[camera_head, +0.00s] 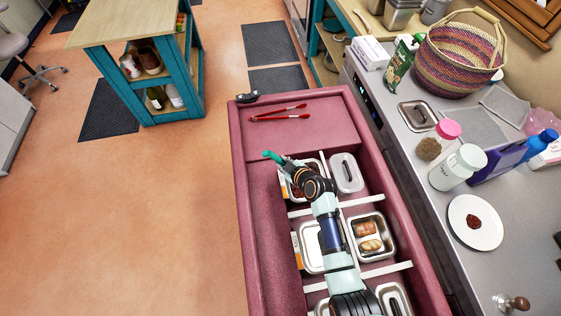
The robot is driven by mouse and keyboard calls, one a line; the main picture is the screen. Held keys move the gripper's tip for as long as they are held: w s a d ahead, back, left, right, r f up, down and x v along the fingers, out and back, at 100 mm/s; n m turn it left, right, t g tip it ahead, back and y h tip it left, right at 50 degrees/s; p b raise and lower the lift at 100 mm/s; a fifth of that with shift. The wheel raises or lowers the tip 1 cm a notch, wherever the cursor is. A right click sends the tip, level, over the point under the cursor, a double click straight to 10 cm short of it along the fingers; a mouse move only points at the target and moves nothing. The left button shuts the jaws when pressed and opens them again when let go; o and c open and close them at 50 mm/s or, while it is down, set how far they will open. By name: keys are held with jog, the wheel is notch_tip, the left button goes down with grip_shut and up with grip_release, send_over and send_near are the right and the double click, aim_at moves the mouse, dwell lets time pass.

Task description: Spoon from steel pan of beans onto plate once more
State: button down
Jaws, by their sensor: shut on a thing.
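My gripper (285,161) is over the far left pan of the red cart, shut on a spoon (270,155). Only the spoon's green handle shows clearly, sticking out to the left; its bowl is hidden. Below the gripper is a steel pan (322,170) with dark reddish contents that look like beans, largely covered by my arm. A white plate (488,238) lies on the grey counter at the right, with a small dark red heap of beans (473,221) on it.
Beside the bean pan is a lidded steel pan (346,173); nearer is a pan of bread rolls (369,243). Red tongs (280,113) lie on the cart's far end. A white jar (458,168), a pink-lidded jar (438,140) and a woven basket (455,60) stand on the counter.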

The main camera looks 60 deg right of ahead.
aim_at(269, 154)
jog(key=f, duration=0.1)
jog(key=f+b, duration=0.1)
jog(key=f, duration=0.1)
jog(key=shift+s+d+b, duration=0.1)
jog(key=shift+s+b, duration=0.2)
jog(key=shift+n+g, duration=0.3)
jog(key=shift+g, duration=0.4)
jog(key=r+p, duration=0.1)
jog(key=p, duration=0.1)
jog(key=w+r+p, duration=0.1)
jog(key=r+p, duration=0.2)
jog(key=p, duration=0.1)
jog(key=shift+w+a+r+p, duration=0.2)
jog(key=shift+w+a+p, duration=0.05)
jog(key=shift+p, duration=0.1)
jog(key=w+r+p, duration=0.1)
jog(key=p, duration=0.1)
jog(key=r+g+p, duration=0.1)
jog(key=r, duration=0.1)
jog(key=w+r+g+p, duration=0.1)
jog(key=p, duration=0.1)
jog(key=shift+w+a+r+n+p, duration=0.35)
jog(key=shift+n, duration=0.05)
jog(key=shift+w+a+r+g+h+p, duration=0.15)
jog(key=shift+w+r+g+h+p, duration=0.15)
jog(key=shift+w+r+g+p, duration=0.35)
jog(key=shift+r, duration=0.25)
